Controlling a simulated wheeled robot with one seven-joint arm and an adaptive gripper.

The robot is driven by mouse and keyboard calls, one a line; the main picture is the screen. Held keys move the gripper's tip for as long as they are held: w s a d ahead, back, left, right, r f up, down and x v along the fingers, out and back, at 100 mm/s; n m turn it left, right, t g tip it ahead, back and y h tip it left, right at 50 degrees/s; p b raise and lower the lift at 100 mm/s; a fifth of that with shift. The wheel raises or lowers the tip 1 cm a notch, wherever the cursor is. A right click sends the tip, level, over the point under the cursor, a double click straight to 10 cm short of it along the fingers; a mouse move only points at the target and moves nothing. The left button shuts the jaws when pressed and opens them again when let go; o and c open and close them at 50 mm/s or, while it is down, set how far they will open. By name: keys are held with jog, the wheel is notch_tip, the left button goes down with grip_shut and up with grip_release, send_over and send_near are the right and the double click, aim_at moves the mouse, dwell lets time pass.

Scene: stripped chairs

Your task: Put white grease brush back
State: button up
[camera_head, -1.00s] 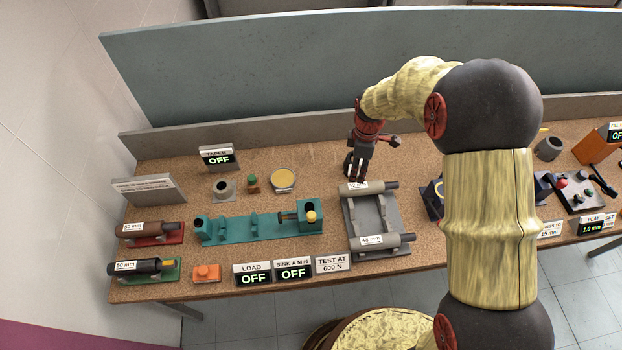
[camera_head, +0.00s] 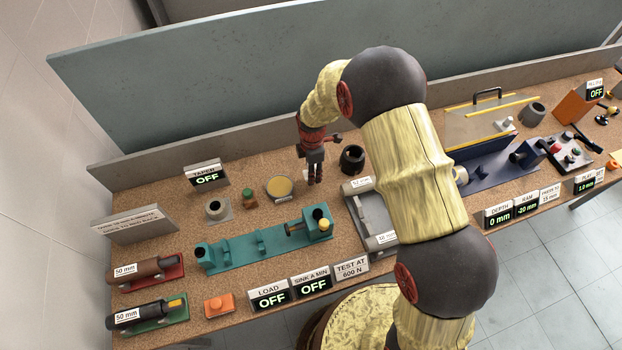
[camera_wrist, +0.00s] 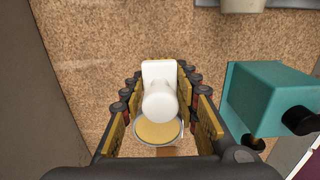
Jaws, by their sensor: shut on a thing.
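The white grease brush (camera_wrist: 159,96) is between the finger pads of my gripper (camera_wrist: 160,84) in the wrist view; I see its round end and a flat white part behind. My gripper is shut on it. In the head view my gripper (camera_head: 315,181) hangs over the bench just right of the round tin of yellow grease (camera_head: 279,187); the brush cannot be made out there. In the wrist view the tin (camera_wrist: 141,131) lies beyond the brush and is partly covered by it. Whether they touch is unclear.
An open black cup (camera_head: 352,160) stands right of my gripper. The teal fixture (camera_head: 232,254) lies in front, and the grey cradle (camera_head: 369,222) is front right. A green-topped piece (camera_head: 250,199) stands left of the tin. The grey back ledge (camera_head: 190,149) runs behind.

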jog(key=shift+f, duration=2)
jog(key=shift+f, duration=0.1)
jog(key=o, duration=1)
jog(key=shift+b, duration=0.3)
